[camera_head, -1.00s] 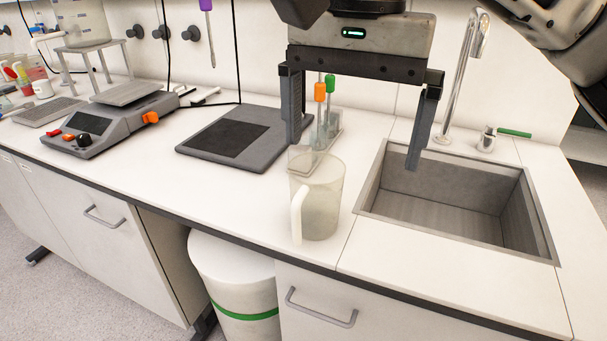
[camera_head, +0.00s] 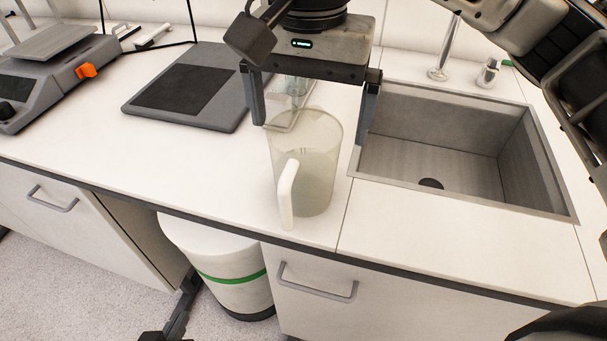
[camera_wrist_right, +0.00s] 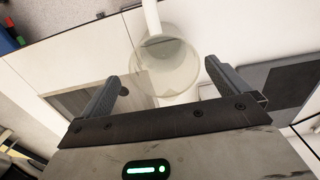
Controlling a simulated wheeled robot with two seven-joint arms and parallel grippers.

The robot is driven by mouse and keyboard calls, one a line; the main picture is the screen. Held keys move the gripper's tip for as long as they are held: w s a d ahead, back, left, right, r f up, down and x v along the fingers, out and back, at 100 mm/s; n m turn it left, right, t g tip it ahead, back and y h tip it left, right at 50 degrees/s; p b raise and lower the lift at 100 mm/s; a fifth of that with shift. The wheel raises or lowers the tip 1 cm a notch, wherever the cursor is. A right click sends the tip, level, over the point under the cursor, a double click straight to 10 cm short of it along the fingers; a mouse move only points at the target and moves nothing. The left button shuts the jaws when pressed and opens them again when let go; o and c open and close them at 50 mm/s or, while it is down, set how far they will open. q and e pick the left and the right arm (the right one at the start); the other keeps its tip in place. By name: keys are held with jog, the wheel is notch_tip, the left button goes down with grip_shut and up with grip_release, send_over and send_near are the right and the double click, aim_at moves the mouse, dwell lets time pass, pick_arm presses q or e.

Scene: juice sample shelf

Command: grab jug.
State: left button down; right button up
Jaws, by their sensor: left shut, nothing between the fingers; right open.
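The clear jug (camera_head: 318,185) with a pale handle stands upright on the counter, left of the sink, its handle toward the front edge. It also shows in the right wrist view (camera_wrist_right: 165,68), seen from above with the handle at the top. My right gripper (camera_head: 310,131) is open and empty, above and behind the jug. Its fingers lie to either side of the jug's rim in the head view. In the right wrist view the jug shows between and beyond the fingertips (camera_wrist_right: 162,72). I cannot tell whether they touch it.
The sink (camera_head: 450,200) is right of the jug. A clear rack (camera_head: 291,115) stands just behind the jug, partly hidden by it. A dark flat plate (camera_head: 190,120) and a scale (camera_head: 50,70) lie left. A white bin (camera_head: 225,250) stands below.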

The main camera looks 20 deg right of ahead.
aim_at(303, 147)
jog(key=f, duration=0.5)
jog(key=shift+a+f+p, duration=0.3)
jog(key=shift+p, duration=0.1)
jog(key=shift+w, duration=0.1)
jog(key=c, duration=1.8)
jog(key=shift+o, duration=0.2)
jog(key=shift+r, duration=0.1)
jog(key=shift+r, duration=0.1)
